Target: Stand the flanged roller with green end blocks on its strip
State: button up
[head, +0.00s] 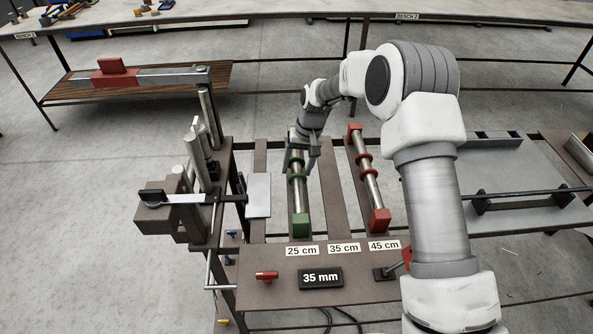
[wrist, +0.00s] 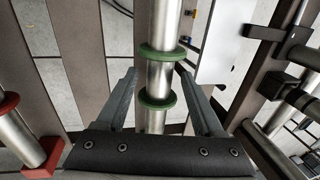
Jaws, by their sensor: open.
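The flanged roller with green end blocks (head: 297,195) lies lengthwise in the slatted rack, in line with the 25 cm label (head: 301,251). It is a grey metal bar with green flanges, and its near green block (head: 301,225) is clear to see. My gripper (head: 304,165) is over its far half and partly hides it. In the wrist view my gripper (wrist: 157,75) is open, with a finger on each side of the bar (wrist: 162,20). Two green flanges (wrist: 162,53) show around the bar there. I cannot tell whether the fingers touch it.
A similar roller with red end blocks (head: 367,175) lies to the right, by the 45 cm label (head: 384,245). The middle strip (head: 338,190) between them looks bare. A clamp fixture (head: 195,198) and a pale plate (head: 259,195) stand left. A display (head: 321,278) reads 35 mm.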

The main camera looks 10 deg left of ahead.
notch_tip(320, 180, up, 10)
jog(key=d+r, duration=0.1)
jog(key=d, duration=0.1)
jog(key=s+d+r+m+t+h, duration=0.1)
jog(key=s+d+r+t, duration=0.1)
jog(key=s+d+r, duration=0.45)
jog(key=s+d+r+t, duration=0.1)
jog(key=s+d+r, duration=0.3)
jog(key=d+r, duration=0.4)
jog(key=s+d+t, duration=0.1)
jog(key=s+d, duration=0.2)
jog(key=s, duration=0.3)
jog(key=s+d+r+m+t, duration=0.1)
jog(key=s+d, duration=0.2)
jog(key=s, duration=0.4)
jog(key=s+d+r+m+t+h, duration=0.1)
jog(key=s+d, duration=0.2)
jog(key=s, duration=0.4)
jog(key=shift+d+b, duration=0.4)
jog(key=shift+b, duration=0.05)
